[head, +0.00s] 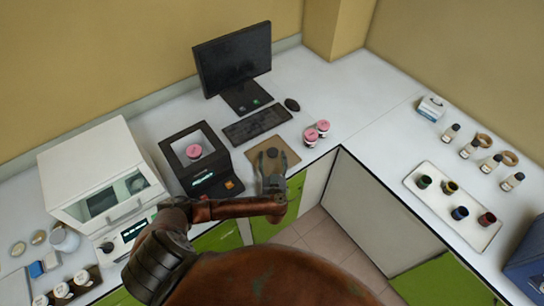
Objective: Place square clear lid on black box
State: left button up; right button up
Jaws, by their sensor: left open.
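The black box (215,168) stands on the counter left of centre, with a lit display and an orange patch on its front. A pink-capped jar (194,152) shows inside its top frame. A flat tan-looking square (259,150) lies on the counter to the right of the box. It looks like the square lid, but its clearness is hard to tell. A small dark round piece, perhaps its knob, shows on it. My left gripper (272,158) is open over the square, its fingers near the dark piece; contact cannot be told. My right gripper is not in view.
A monitor (232,60), keyboard (257,124) and mouse (292,104) stand behind. Pink-capped jars (311,136) sit right of the square. A white cabinet device (95,165) stands left. A white tray (425,172) of small cups lies on the right counter.

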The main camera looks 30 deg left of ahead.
pick_arm(q)
jog(key=shift+x, duration=1.2)
jog(key=shift+w+a, duration=0.1)
jog(key=shift+w, duration=0.1)
jog(key=c, duration=1.5)
grip_shut()
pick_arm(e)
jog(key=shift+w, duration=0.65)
